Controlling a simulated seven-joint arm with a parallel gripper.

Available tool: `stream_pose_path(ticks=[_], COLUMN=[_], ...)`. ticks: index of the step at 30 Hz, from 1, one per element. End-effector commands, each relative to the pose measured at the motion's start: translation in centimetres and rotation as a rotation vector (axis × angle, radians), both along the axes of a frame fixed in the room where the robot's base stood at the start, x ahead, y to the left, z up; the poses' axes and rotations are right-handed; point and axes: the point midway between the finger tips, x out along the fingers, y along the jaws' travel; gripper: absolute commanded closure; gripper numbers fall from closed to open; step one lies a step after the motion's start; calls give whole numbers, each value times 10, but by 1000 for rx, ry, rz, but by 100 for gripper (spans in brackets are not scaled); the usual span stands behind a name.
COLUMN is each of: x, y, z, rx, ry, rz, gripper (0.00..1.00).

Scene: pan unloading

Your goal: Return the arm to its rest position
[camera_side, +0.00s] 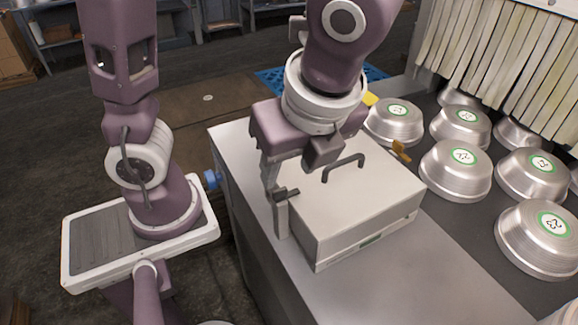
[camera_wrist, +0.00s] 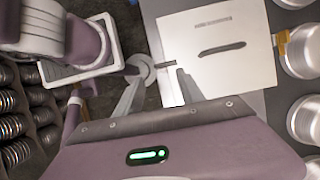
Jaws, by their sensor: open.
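My gripper (camera_side: 279,200) is at the left side of a white box (camera_side: 365,215) with a dark handle (camera_side: 343,166) on top. Its fingers point down beside the box's near left edge, and the handle is outside them. The white box also shows in the wrist view (camera_wrist: 250,70), just beyond the right finger. I cannot tell whether a finger touches the box.
The box stands on a grey metal table (camera_side: 400,270). Dark racks (camera_wrist: 25,125) show at left in the wrist view.

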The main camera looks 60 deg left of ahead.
Motion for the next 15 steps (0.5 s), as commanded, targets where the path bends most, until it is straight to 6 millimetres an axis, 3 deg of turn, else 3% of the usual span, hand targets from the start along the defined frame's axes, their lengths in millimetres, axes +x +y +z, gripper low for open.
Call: stream_pose_path(ticks=[4,9,12,15], x=[-3,-17,-25,-28], y=[16,62,78,86], z=[7,23,28,31], rx=[-47,-303,-486,-627], ry=[-88,-409,-562,-650], rz=[159,807,1151,1373], gripper=[55,55,55,55])
